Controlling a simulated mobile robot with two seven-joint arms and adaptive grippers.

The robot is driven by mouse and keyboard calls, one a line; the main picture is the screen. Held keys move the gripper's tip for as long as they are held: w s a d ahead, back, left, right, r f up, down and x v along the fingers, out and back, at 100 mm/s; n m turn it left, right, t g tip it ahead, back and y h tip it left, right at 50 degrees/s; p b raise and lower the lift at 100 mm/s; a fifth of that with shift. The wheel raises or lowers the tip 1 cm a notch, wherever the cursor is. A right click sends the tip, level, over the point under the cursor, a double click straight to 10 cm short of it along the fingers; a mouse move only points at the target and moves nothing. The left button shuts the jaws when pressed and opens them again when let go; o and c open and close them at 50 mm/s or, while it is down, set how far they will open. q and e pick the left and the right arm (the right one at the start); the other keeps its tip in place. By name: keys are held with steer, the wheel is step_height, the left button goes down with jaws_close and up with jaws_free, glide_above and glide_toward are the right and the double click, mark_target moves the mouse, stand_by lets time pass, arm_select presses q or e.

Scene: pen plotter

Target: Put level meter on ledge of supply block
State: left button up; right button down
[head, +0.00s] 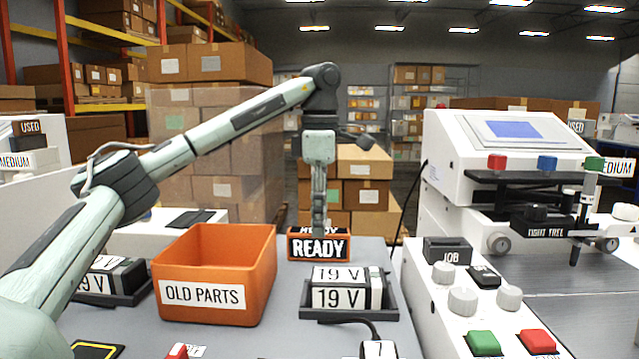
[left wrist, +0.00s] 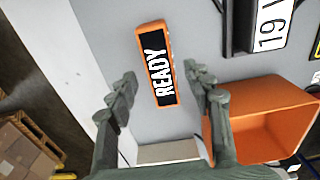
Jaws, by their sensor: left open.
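No thing in view is marked as a level meter, and I cannot tell which one it is. A dark block marked 19 V (head: 338,298), likely a supply block, sits in a dark tray (head: 310,312) at the middle of the table. A second 19 V block (head: 92,284) is partly behind my left arm. An orange-framed READY sign (head: 318,247) stands behind the middle block. My left gripper (head: 319,212) points down just above the sign, open. In the left wrist view, its fingers (left wrist: 160,78) straddle the READY sign (left wrist: 156,65) from above.
An orange OLD PARTS bin (head: 203,295) stands left of the middle block. The white plotter (head: 455,145) with red and green buttons fills the right. A black cable leads to a small piece marked 7 (head: 377,349) at the front edge.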

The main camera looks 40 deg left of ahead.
arm_select(q)
step_height(320, 180, up, 9)
steer(key=shift+f, duration=0.2)
stand_by(0.4)
